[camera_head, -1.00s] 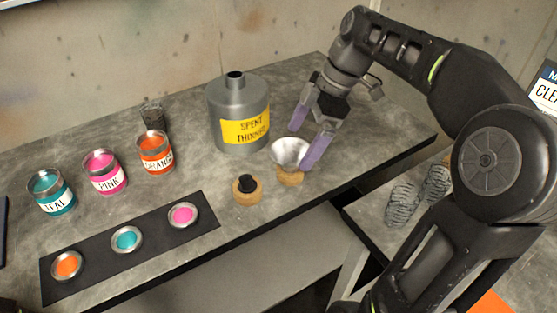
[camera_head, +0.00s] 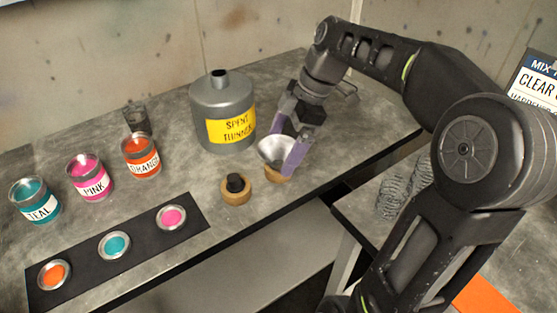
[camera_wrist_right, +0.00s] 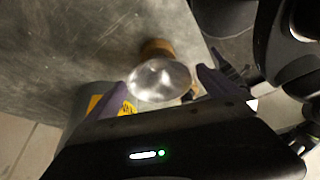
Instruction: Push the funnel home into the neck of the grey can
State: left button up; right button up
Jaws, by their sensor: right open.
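The silver funnel (camera_head: 275,149) sits wide mouth up in a wooden ring stand (camera_head: 278,174) near the table's front edge. It also shows in the right wrist view (camera_wrist_right: 160,82). My right gripper (camera_head: 285,148) is open, with one purple finger on each side of the funnel's bowl; I cannot tell whether they touch it. The grey can (camera_head: 204,100), with a yellow "SPENT THINNER" label, stands upright to the left of the funnel, its neck (camera_head: 219,77) open at the top. The funnel's spout is hidden. My left gripper is out of view.
A black cap or stopper on a wooden ring (camera_head: 236,190) stands just left of the funnel. Teal (camera_head: 36,202), pink (camera_head: 90,178) and orange (camera_head: 142,158) paint cans and a dark mesh cup (camera_head: 136,118) stand further left. A black strip (camera_head: 190,228) holds three lids.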

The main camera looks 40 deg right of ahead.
aim_at(275, 159)
jog(key=shift+x, duration=2.6)
jog(key=shift+a, duration=0.1)
jog(key=c, duration=1.4)
